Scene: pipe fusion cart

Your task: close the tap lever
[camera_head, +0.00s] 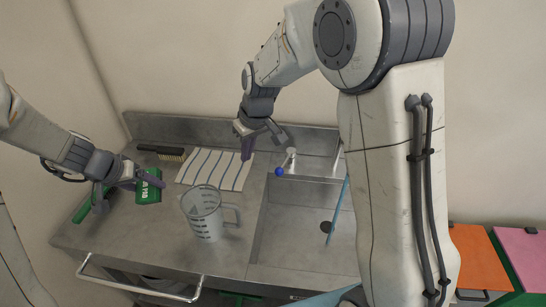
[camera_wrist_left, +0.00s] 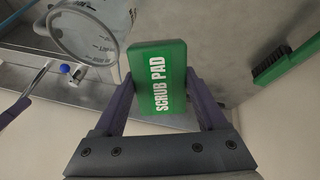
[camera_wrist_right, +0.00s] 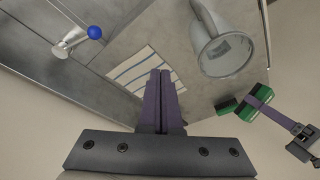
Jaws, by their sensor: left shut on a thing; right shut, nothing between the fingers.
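The tap (camera_head: 290,156) is a small metal fitting at the back edge of the sink. Its lever ends in a blue ball (camera_head: 279,171), seen in front and slightly left of the tap body. In the right wrist view the tap (camera_wrist_right: 68,44) and ball (camera_wrist_right: 94,32) are at upper left. My right gripper (camera_head: 247,157) is shut and empty, above the striped cloth, left of the tap and apart from it. My left gripper (camera_head: 140,182) is shut on a green scrub pad (camera_wrist_left: 158,85), held over the counter's left side. The ball also shows in the left wrist view (camera_wrist_left: 64,68).
A clear measuring jug (camera_head: 204,214) stands mid-counter, left of the sink (camera_head: 290,235). The striped cloth (camera_head: 208,168) and a dark-handled brush (camera_head: 165,151) lie at the back. A green brush (camera_head: 83,212) lies at left. A blue rod (camera_head: 337,210) leans in the sink.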

